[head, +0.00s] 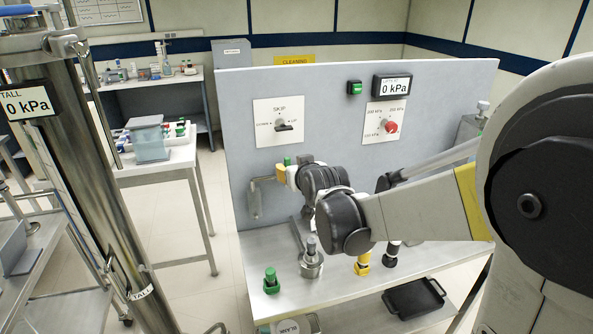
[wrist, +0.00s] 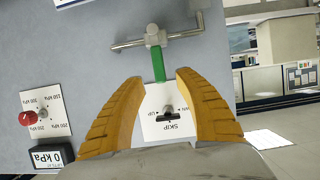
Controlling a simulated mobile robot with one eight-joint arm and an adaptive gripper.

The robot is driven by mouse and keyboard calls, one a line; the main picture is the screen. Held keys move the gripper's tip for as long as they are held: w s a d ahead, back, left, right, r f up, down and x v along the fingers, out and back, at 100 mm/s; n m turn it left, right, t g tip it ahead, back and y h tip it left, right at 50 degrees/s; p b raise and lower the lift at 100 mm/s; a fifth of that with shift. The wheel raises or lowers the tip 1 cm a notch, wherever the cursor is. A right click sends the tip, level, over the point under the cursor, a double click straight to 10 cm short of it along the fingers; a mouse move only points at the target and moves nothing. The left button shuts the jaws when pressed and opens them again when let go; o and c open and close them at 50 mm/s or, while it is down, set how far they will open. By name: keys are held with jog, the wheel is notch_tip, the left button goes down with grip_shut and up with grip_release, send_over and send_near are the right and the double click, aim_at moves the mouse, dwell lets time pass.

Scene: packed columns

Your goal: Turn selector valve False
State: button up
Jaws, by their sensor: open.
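A white plate marked SKIP (head: 278,121) with a black selector knob (head: 285,127) is on the left of the grey upright panel. In the wrist view, this knob (wrist: 170,117) appears upside down between my fingers, its bar lying roughly level. A green handle (wrist: 157,62) hangs from a metal pipe fitting beyond the fingertips; its green end shows in the head view (head: 287,161). Which of these is the selector valve is not labelled. My gripper (wrist: 160,77) is open, with yellow fingers apart and nothing visibly held. In the head view it (head: 281,174) is below the SKIP plate.
A red knob (head: 391,127) on a pressure plate and a 0 kPa display (head: 392,87) are at the panel's right. Green-topped (head: 271,280) and yellow (head: 362,264) fittings stand on the metal bench below. A steel column (head: 95,170) stands at left.

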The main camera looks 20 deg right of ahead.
jog(key=v, duration=0.5)
jog(key=shift+s, duration=0.15)
jog(key=shift+a, duration=0.1)
jog(key=s+a+f+g+b, duration=0.1)
jog(key=s+f, duration=0.4)
jog(key=s, duration=0.8)
jog(key=s+a+f+g+b, duration=0.2)
jog(key=s+f+g, duration=0.3)
jog(key=s, duration=0.9)
jog(key=shift+f+g+b, duration=0.25)
jog(key=shift+g+b, duration=0.05)
jog(key=shift+b, duration=0.1)
